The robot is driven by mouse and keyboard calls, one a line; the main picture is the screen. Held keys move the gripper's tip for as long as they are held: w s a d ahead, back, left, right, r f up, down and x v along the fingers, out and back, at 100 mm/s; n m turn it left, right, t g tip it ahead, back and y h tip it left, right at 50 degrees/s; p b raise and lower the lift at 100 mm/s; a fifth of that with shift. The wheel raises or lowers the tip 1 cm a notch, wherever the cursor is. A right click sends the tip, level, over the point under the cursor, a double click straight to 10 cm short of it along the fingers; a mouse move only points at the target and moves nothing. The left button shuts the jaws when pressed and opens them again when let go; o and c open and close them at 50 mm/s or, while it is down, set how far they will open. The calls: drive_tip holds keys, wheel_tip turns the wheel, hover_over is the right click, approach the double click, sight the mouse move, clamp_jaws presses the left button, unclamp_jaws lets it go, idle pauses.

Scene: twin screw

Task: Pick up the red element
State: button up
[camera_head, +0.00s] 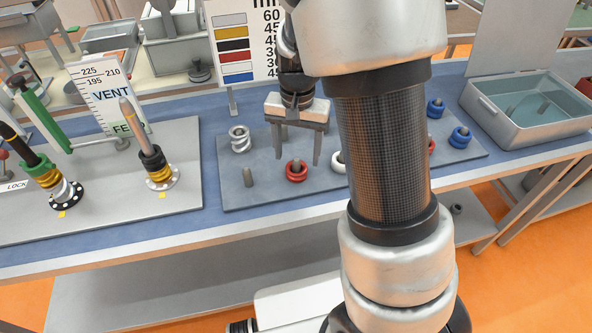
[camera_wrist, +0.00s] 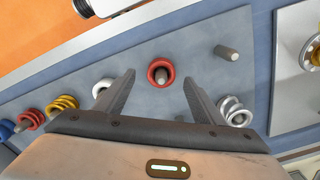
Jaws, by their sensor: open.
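A red coil-like ring element (camera_head: 296,176) sits around a short grey peg on the grey board (camera_head: 225,190), just below my gripper (camera_head: 297,160). In the wrist view the red element (camera_wrist: 152,74) lies beyond and between my gripper's two spread fingers (camera_wrist: 158,78), with the peg standing inside it. My gripper is open and empty, apart from the element. A second red element (camera_head: 432,146) shows partly behind my arm at the right; it appears stacked on its peg in the wrist view (camera_wrist: 28,120).
A silver coil (camera_head: 239,140) and a bare peg (camera_head: 248,177) stand to the left. A white ring (camera_head: 338,161) stands close on the right. A yellow coil (camera_wrist: 62,106) and blue coils (camera_head: 460,138) are farther off. A metal tray (camera_head: 488,122) and a colour chart (camera_head: 228,22) stand nearby.

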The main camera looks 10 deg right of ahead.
sight(296, 161)
drive_tip(key=shift+w+f, duration=0.2)
drive_tip(key=shift+f, duration=2.75)
drive_tip(key=c, duration=1.2)
